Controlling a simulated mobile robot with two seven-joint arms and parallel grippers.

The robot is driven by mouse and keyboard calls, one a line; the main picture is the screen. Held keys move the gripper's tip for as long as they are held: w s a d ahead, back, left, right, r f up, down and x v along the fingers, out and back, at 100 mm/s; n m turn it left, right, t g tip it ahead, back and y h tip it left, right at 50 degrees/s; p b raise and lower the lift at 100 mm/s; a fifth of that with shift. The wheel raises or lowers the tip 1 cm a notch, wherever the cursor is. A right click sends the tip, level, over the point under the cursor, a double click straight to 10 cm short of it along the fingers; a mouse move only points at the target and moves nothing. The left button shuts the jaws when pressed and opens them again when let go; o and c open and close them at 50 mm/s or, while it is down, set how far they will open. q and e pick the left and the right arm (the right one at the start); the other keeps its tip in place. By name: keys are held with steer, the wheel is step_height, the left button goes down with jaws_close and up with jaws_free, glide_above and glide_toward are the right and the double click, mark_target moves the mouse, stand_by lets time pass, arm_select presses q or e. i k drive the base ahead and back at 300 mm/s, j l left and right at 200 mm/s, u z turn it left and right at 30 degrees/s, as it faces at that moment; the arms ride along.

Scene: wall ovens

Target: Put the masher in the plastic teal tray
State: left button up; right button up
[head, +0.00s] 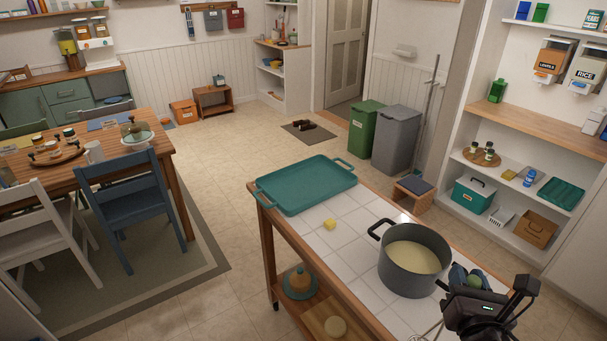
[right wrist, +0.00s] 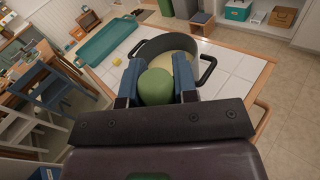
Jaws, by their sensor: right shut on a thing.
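The teal tray (head: 306,186) lies empty at the far end of the white-tiled cart top; it also shows in the right wrist view (right wrist: 106,40). My right gripper (head: 468,277) is at the cart's near right end, beside the grey pot. Its blue fingers are shut on a green handle (right wrist: 156,87), which I take to be the masher's. The green also shows between the fingers in the head view (head: 474,281). Thin pale wires show below the gripper in the head view; whether they belong to the masher is unclear. My left gripper is not in view.
A grey pot (head: 415,260) with pale yellow contents stands between my right gripper and the tray. A small yellow block (head: 329,225) lies near the tray. Bare tiles (head: 352,250) are left of the pot. A dining table with chairs stands at the left.

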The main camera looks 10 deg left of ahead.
mark_target(311, 188)
steer(key=j+u, duration=0.1)
steer(key=u, duration=0.3)
steer(key=i+u, duration=0.1)
steer(key=u, duration=0.3)
steer(key=i+u, duration=0.1)
steer(key=u, duration=0.3)
steer(key=i+j+u, duration=0.1)
steer(key=i+u, duration=0.2)
steer(key=i, duration=0.75)
steer(key=i+u, duration=0.3)
steer(key=i, duration=0.15)
steer(key=i+l+u, duration=0.15)
steer(key=i+u, duration=0.2)
steer(key=i, duration=0.15)
steer(key=i+z, duration=0.25)
steer(key=i+j+z, duration=0.15)
steer(key=z, duration=0.15)
steer(key=i+j+z, duration=0.1)
steer(key=z, duration=1.1)
